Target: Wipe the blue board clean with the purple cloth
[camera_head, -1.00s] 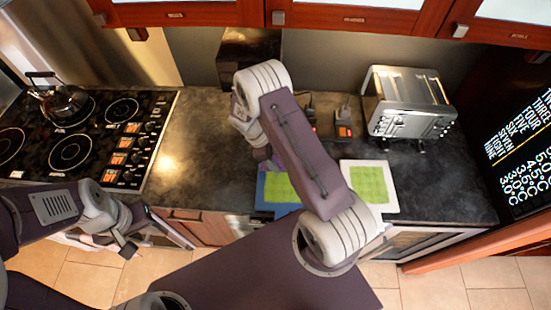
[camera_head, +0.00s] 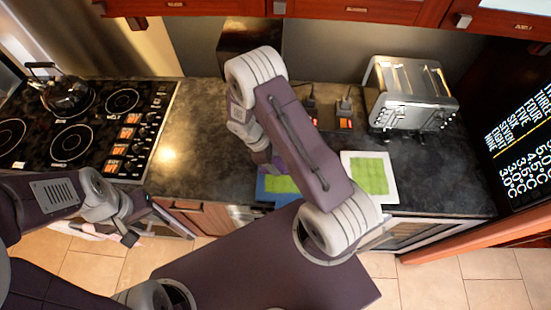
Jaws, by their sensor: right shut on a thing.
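The blue board (camera_head: 263,195) lies flat at the front of the counter, with a green patch (camera_head: 280,184) on it. My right arm covers part of both. My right gripper (camera_head: 264,166) is at the board's back left edge, mostly hidden by its own arm. It is shut on the purple cloth (camera_head: 276,166), of which only a small bit shows. Whether the cloth touches the board is hard to tell. My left gripper (camera_head: 132,234) is low at the left, in front of the counter and away from the board. Its finger opening is unclear.
A white board (camera_head: 391,187) with a green patch lies to the right of the blue board. A silver toaster (camera_head: 410,95) stands behind it. A stove (camera_head: 80,130) with a kettle (camera_head: 63,95) is at the left. The counter (camera_head: 195,130) between stove and boards is clear.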

